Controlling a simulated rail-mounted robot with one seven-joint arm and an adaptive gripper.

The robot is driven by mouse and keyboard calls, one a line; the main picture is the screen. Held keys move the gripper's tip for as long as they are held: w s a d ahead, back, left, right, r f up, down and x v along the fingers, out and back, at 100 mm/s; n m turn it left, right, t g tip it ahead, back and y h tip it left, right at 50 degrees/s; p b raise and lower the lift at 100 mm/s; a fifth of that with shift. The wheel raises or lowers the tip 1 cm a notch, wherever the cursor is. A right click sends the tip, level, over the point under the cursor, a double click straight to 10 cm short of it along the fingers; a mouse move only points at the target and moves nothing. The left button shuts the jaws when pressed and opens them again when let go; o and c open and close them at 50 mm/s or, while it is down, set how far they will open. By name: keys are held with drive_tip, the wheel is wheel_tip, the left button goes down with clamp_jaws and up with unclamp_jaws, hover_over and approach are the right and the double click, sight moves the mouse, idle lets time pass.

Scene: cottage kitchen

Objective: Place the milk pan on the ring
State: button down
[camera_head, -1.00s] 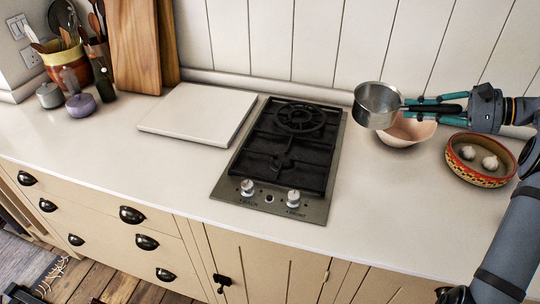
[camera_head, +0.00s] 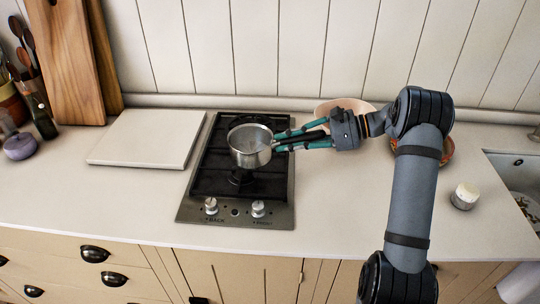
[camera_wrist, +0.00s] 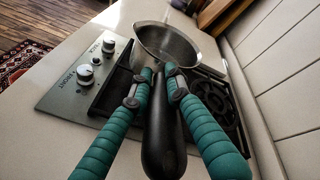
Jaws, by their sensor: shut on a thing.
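The milk pan (camera_head: 250,152) is a small steel pan with a dark handle (camera_head: 306,142), upright over the middle and back of the hob (camera_head: 200,184). My gripper (camera_head: 278,141) is shut on the handle from the right. In the wrist view the pan (camera_wrist: 168,42) is beyond my gripper (camera_wrist: 158,75), and the black handle (camera_wrist: 160,135) runs between the teal fingers. A round ring (camera_wrist: 218,100) shows right of the handle there. In the head view the pan hides much of the back ring. I cannot tell whether the pan touches the grate.
A pale board (camera_head: 147,138) lies left of the hob. A pinkish bowl (camera_head: 342,105) stands behind my gripper, and another bowl is mostly hidden by my arm. A small pale-topped jar (camera_head: 465,196) is near the sink (camera_head: 515,170). The counter before the arm is clear.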

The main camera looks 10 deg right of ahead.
sight(276, 143)
drive_tip(key=a+f, duration=0.1)
drive_tip(key=w+a, duration=0.1)
drive_tip(key=shift+a+f, duration=0.4)
drive_tip(key=shift+w+a+f+p, duration=0.1)
drive_tip(key=shift+f+p, duration=0.15)
drive_tip(key=shift+p, duration=0.1)
drive_tip(key=shift+f+p, duration=0.45)
drive_tip(key=shift+f, duration=1.4)
drive_tip(key=c, duration=2.1)
unclamp_jaws()
drive_tip(key=shift+f, duration=0.15)
drive_tip(key=o, duration=0.5)
drive_tip(key=shift+c, duration=0.2)
